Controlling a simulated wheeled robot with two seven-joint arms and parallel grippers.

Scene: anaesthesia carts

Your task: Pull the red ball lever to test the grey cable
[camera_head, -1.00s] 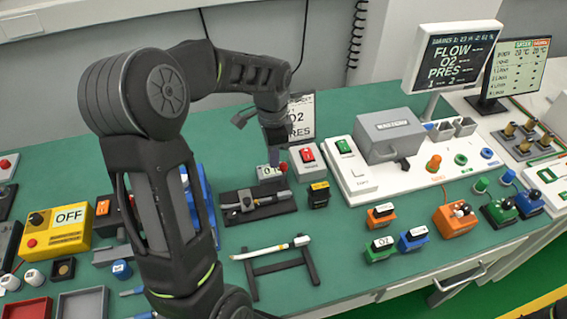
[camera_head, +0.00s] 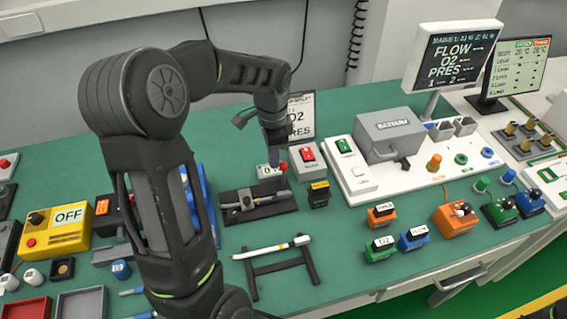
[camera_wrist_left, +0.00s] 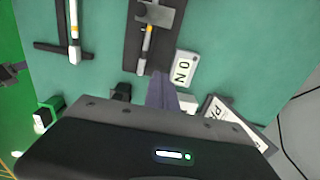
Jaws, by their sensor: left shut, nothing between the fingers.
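The red ball lever (camera_head: 283,166) shows as a small red knob beside a white display block (camera_head: 268,173) behind the black test fixture (camera_head: 229,214). A thin grey cable (camera_head: 266,199) lies along the fixture; it also shows in the left wrist view (camera_wrist_left: 147,40). My left gripper (camera_head: 274,160) points down right at the display block and red ball, its fingers shut and empty. In the left wrist view the closed fingers (camera_wrist_left: 160,92) stand beside the block, which bears a dark "0 N"-like marking. The red ball is not visible there, and I cannot tell whether the fingers touch it. My right gripper is not in view.
A grey box with a red switch (camera_head: 307,154) and a sign (camera_head: 302,109) stand close behind the gripper. A small black-and-yellow block (camera_head: 319,194) is to the right. A black stand (camera_head: 250,277) carrying a white rod is in front. Open green table lies between them.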

